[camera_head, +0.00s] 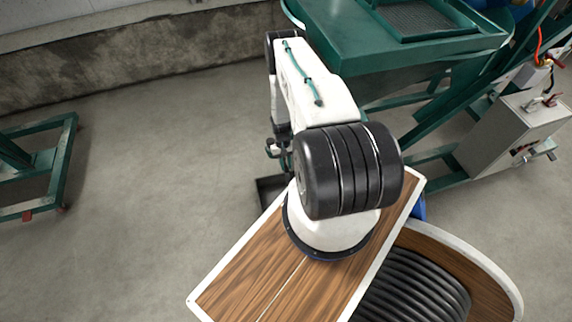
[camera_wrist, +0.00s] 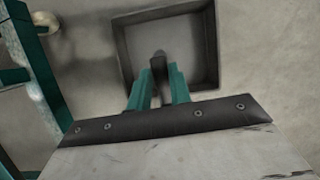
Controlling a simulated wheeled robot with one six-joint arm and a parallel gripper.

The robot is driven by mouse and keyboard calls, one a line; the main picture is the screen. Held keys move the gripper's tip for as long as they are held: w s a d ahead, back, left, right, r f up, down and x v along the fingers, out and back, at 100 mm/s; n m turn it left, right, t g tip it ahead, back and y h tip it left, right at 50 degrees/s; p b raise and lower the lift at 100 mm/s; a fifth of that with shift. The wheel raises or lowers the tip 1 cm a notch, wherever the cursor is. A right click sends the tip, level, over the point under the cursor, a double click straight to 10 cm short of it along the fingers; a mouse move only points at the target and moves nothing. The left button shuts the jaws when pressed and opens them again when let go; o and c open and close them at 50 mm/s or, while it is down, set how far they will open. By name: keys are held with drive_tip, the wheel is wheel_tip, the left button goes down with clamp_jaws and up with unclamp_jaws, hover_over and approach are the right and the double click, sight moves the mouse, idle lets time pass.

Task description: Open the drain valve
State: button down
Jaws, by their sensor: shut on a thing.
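In the wrist view my gripper (camera_wrist: 158,82) has its two teal fingers closed on a narrow dark piece (camera_wrist: 158,66), which looks like the drain valve's handle. The fingers hide most of it, and I cannot tell how far it is turned. A dark square tray (camera_wrist: 127,50) lies on the floor below the fingertips. Only a corner of the dark tray (camera_head: 268,190) shows there, left of my arm's base.
A green machine frame with a tabletop (camera_head: 400,50) stands at the back right. A grey control box (camera_head: 505,135) is at the right. Another green stand (camera_head: 45,165) is at the far left. Concrete floor between them is clear. A pale round part (camera_wrist: 46,22) shows at the wrist view's upper left.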

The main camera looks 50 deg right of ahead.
drive_tip(key=shift+w, duration=0.15)
drive_tip(key=c, duration=1.3)
unclamp_jaws()
drive_tip(key=v, duration=0.7)
drive_tip(key=shift+r, duration=0.45)
